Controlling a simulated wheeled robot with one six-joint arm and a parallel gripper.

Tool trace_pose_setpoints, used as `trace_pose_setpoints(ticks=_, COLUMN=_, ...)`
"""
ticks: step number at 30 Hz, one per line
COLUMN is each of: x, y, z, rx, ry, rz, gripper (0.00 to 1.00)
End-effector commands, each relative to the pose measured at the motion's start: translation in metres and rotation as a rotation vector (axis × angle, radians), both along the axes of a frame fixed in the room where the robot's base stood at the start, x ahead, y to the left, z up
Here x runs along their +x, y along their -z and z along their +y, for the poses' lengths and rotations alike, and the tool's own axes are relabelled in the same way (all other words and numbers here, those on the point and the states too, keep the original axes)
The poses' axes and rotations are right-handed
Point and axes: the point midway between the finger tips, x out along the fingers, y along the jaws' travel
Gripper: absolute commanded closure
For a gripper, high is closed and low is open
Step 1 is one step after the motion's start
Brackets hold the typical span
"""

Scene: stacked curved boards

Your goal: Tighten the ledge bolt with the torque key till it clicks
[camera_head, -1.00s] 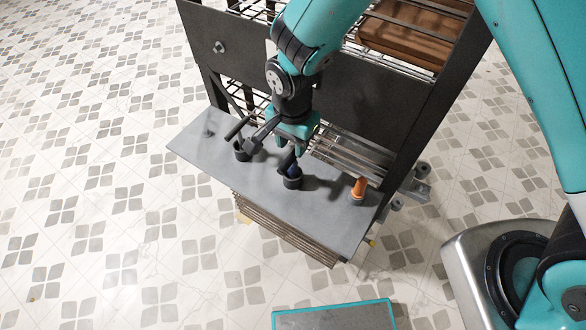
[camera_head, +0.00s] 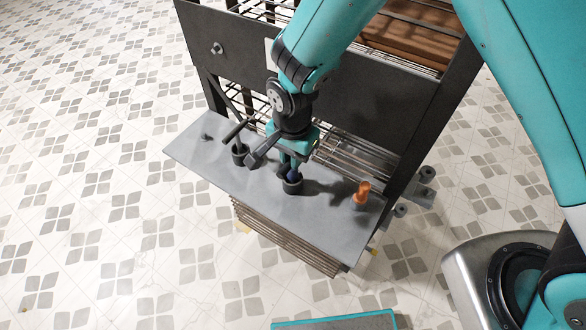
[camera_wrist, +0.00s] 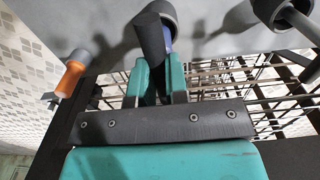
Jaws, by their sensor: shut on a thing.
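The tool's lower end is hidden in the cup. A small dark bolt (camera_head: 207,137) is at the ledge's left end. I cannot tell from its look whether the held tool is the torque key.
A dark T-handled tool (camera_head: 238,131) stands in the left cup (camera_head: 240,154). An orange-handled tool (camera_head: 362,191) stands at the ledge's right. A dark panel (camera_head: 370,110) with another bolt (camera_head: 217,48) rises behind. A teal-edged plate (camera_head: 335,322) lies in front.

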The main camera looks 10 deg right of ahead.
Motion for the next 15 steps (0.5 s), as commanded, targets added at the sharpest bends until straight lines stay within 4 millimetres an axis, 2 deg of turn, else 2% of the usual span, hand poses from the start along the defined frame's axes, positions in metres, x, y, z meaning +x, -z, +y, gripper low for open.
trace_pose_setpoints(ticks=15, x=0.000, y=-0.031, z=0.000, rx=0.001, ry=0.000, rz=-0.001, gripper=1.00)
